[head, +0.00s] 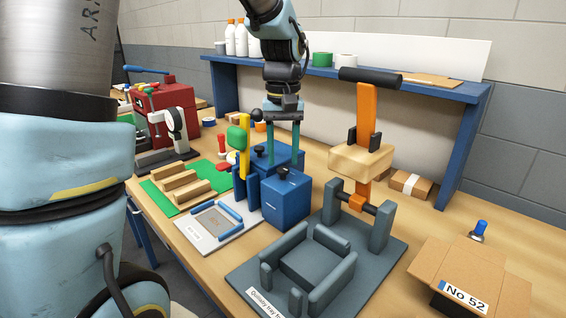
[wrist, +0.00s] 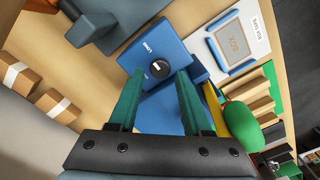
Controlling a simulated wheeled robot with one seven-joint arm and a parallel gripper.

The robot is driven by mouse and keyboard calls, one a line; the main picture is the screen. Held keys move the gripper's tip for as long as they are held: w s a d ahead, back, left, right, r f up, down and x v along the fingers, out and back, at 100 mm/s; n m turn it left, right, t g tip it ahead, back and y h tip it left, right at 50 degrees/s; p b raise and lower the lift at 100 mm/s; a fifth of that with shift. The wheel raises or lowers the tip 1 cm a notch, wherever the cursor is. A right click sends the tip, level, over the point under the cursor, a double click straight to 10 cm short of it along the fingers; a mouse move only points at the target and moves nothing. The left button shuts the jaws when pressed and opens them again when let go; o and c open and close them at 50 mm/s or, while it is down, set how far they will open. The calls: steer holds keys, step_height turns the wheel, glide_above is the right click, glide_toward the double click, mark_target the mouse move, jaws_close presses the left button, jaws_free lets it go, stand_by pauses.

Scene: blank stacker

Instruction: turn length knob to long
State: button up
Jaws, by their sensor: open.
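The blue machine has a lower front box (head: 286,203) and a taller block (head: 275,155) behind it. A small black round knob (head: 292,172) sits on top of the front box. In the wrist view this knob (wrist: 159,68) has a pale mark on its face, with small white lettering beside it, too small to read surely. My gripper (head: 283,160) points down over the machine, its two teal fingers apart and empty. In the wrist view my gripper (wrist: 159,76) has its fingertips on either side of the knob's line of sight; I cannot tell the height gap.
A yellow lever with a green grip (head: 238,138) stands left of the machine. A grey press with an orange post (head: 366,110) stands to the right. A white tray (head: 200,238), a green mat with wooden blanks (head: 160,206) and an open carton (head: 440,265) lie around.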

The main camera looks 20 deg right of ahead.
mark_target(283, 169)
step_height(283, 169, up, 9)
steer(key=b, duration=0.1)
steer(key=shift+f, duration=0.2)
steer(key=shift+s, duration=0.1)
